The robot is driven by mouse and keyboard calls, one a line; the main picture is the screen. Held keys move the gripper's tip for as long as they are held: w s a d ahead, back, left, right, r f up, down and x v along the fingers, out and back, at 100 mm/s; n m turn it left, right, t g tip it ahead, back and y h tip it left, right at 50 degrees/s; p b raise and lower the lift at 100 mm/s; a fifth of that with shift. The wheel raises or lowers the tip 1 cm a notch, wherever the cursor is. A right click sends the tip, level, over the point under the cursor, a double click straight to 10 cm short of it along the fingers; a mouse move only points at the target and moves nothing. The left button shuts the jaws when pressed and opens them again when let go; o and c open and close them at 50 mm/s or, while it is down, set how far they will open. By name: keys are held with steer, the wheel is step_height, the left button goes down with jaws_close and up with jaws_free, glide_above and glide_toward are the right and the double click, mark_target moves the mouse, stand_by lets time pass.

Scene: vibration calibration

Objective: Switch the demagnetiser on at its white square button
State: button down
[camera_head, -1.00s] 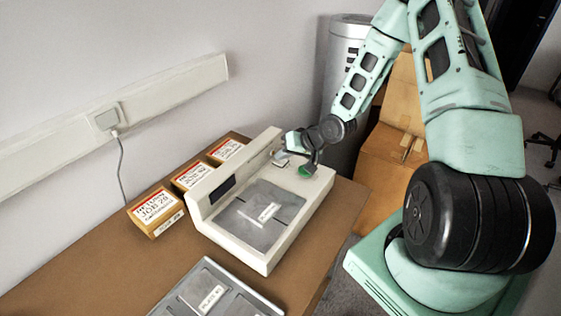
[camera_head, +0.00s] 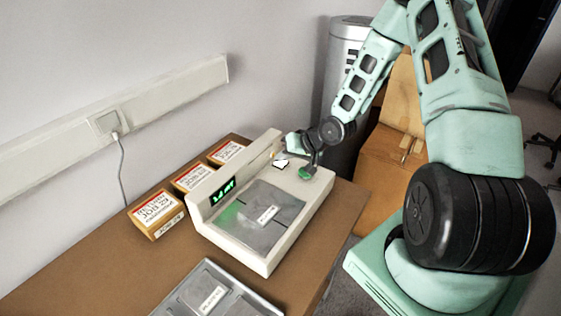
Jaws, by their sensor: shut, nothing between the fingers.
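The demagnetiser (camera_head: 287,249) is a cream-white box on the brown table, with a grey plate on top and a raised back panel. Its small display (camera_head: 222,192) is lit with green characters. The white square button (camera_head: 281,163) shows bright white at the far end of the top face. My gripper (camera_head: 284,153) is shut and empty, pointing down just above the button. Whether its fingertips touch the button cannot be told at this size. A green round part (camera_head: 305,173) sits on the top face to the right of the button, partly under my wrist.
Several labelled orange-and-white boxes (camera_head: 157,213) stand behind the demagnetiser along the wall. A grey tray (camera_head: 237,299) lies in front of it. A grey metal bin (camera_head: 345,60) and cardboard boxes (camera_head: 380,165) stand beyond the table's right edge. A wall socket (camera_head: 107,122) has a cable.

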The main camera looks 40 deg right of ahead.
mark_target(284, 164)
steer(key=shift+r, duration=0.45)
steer(key=shift+p, duration=0.3)
step_height(284, 164, up, 5)
steer(key=p, duration=0.4)
steer(key=shift+r+p, duration=0.1)
steer(key=shift+p, duration=0.3)
